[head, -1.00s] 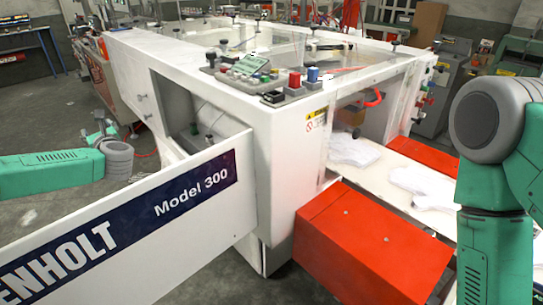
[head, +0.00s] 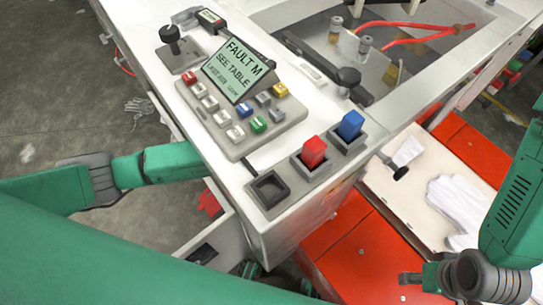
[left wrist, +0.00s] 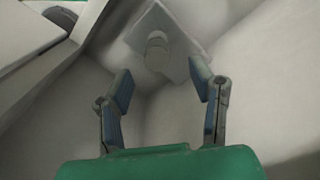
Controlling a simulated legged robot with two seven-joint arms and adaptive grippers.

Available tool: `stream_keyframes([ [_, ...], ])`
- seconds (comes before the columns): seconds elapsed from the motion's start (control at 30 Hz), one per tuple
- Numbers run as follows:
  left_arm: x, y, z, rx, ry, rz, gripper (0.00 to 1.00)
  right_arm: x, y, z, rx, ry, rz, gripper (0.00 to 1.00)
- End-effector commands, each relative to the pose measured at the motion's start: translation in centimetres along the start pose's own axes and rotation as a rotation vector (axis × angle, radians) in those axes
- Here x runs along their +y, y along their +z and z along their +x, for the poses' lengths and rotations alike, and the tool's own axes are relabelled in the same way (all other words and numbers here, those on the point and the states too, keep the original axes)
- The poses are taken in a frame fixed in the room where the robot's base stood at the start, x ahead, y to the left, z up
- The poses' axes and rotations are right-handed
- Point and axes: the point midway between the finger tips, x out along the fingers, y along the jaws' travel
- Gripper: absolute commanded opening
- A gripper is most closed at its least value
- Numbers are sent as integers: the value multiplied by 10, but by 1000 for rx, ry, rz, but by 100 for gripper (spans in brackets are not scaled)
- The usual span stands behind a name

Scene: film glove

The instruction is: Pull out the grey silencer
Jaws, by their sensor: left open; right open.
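In the left wrist view a short, stubby grey cylinder (left wrist: 157,50), which looks like the silencer, sticks out from a pale square plate (left wrist: 165,22). My left gripper (left wrist: 160,88) is open, its two fingers either side of and short of the cylinder, with nothing between them. I cannot make out the silencer in the head view, where the machine's white casing hides the inside. My right gripper (head: 408,278) is open and empty at the lower right of the head view, over the red cover (head: 365,245).
The control panel shows a fault display (head: 238,62), with a red switch (head: 313,152) and a blue switch (head: 350,125) beside it. White gloves (head: 462,205) lie on the pale belt (head: 410,205). Pale walls (left wrist: 270,70) surround my left gripper closely.

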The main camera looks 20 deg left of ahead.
Motion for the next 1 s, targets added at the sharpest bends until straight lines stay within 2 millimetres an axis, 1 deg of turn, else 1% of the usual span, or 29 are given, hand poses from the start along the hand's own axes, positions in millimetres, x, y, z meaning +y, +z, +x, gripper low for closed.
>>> stream_keyframes([
  [0.07, 3, 0, 7, 1, 12, -7, 50, 0, 1, 0, -2, 0, 0, 50],
  [0.3, -1, -1, 43, -1, 12, -5, 50, 0, 1, 0, -2, 0, 0, 50],
  [0.5, -2, -1, 67, -2, 11, -4, 50, 0, 0, -2, -1, 0, 0, 50],
  [0.67, -1, -1, 75, -1, 10, -3, 50, 0, 0, -2, -1, 0, 0, 50],
  [0.9, -2, -1, 76, 0, 10, -3, 50, 0, 0, -2, -1, 0, 0, 50],
  [0.97, -2, -1, 76, 0, 10, -3, 28, 0, 0, -2, -1, 0, 0, 50],
  [1.0, -2, -1, 76, 0, 10, -3, 14, 0, 0, -2, -1, 0, 0, 50],
])
